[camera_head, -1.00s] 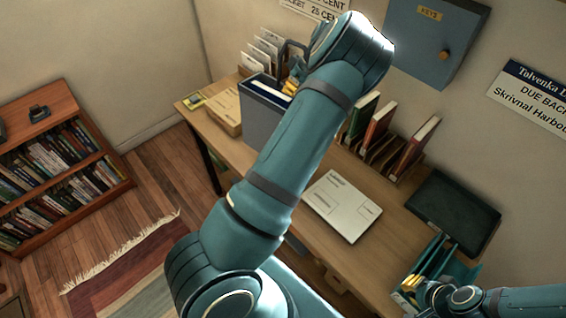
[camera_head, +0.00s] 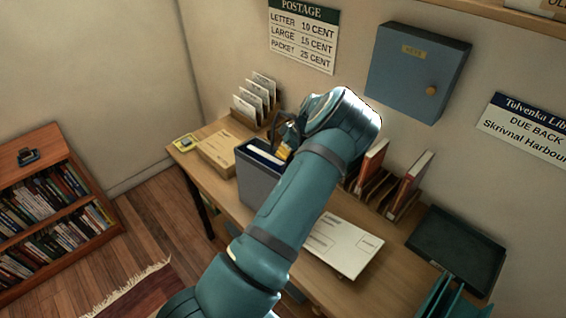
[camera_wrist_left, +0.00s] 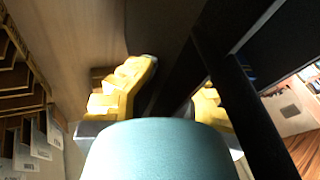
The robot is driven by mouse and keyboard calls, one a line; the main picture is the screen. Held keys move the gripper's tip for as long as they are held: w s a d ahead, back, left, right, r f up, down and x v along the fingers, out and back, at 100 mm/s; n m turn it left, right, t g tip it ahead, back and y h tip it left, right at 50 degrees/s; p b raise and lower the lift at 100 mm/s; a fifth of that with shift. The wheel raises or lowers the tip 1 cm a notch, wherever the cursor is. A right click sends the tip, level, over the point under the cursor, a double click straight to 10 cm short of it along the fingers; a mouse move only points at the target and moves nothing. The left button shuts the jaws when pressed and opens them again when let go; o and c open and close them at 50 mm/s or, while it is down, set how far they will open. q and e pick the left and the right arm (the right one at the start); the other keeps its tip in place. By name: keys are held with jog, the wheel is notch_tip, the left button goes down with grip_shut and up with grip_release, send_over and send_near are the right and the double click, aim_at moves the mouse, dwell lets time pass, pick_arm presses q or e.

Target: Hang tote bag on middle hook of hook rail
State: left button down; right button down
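A boxy grey-blue bag with a dark navy top edge, seemingly the tote bag (camera_head: 258,185), stands upright on the desk in the head view. A dark handle loop (camera_head: 274,128) rises above its far side. My left gripper (camera_head: 284,151), with yellow fingers, is at the bag's top edge, partly hidden by my own arm. In the left wrist view, its yellow fingers (camera_wrist_left: 175,100) stand apart, with a dark strap (camera_wrist_left: 185,65) passing between them. I see no clear grip on the strap. My right gripper is out of view. No hooks show in either view.
On the desk (camera_head: 314,285) are a cardboard parcel (camera_head: 216,152), upright envelopes (camera_head: 250,104), a white packet (camera_head: 343,249), a book rack (camera_head: 385,190) and a black tray (camera_head: 455,245). A blue key cabinet (camera_head: 417,70) is on the wall. A wooden ledge (camera_head: 500,14) runs along the top right.

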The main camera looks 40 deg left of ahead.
pick_arm(q)
jog(key=c, duration=1.1)
grip_release()
jog(key=shift+s, duration=0.1)
jog(key=shift+c, duration=0.2)
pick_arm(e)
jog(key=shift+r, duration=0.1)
